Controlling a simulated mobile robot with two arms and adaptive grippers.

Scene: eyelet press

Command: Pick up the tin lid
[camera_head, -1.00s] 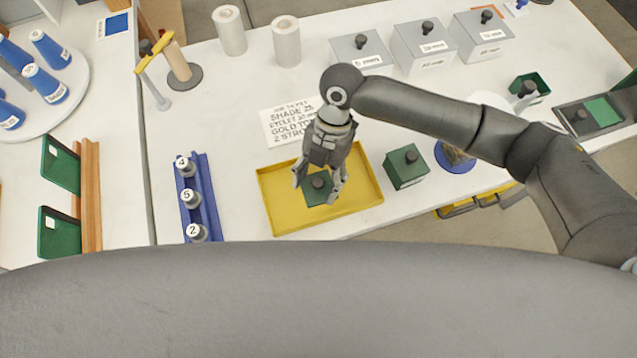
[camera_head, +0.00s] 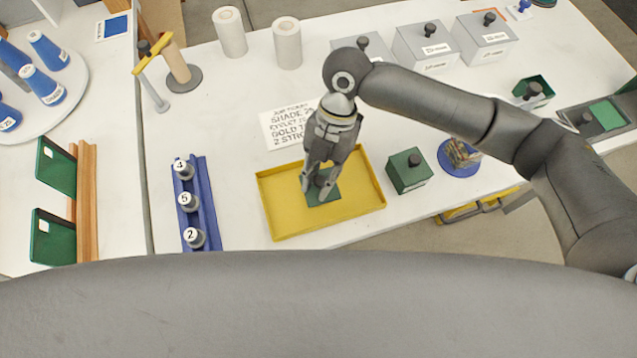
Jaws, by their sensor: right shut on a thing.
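A flat green lid (camera_head: 328,197) with a dark knob is in the yellow tray (camera_head: 285,227). My right gripper (camera_head: 319,184) points down over it, its fingers shut on the knob. The fingers hide part of the knob and lid. I cannot tell whether the lid is clear of the tray floor. A green tin (camera_head: 407,172) with a knobbed top stands just right of the tray. My left gripper is not in view.
A job card (camera_head: 285,125) lies behind the tray, partly hidden by my arm. A blue rack (camera_head: 204,218) with numbered knobs stands to the left. Grey boxes (camera_head: 425,48) line the back. A blue round dish (camera_head: 462,156) sits to the right.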

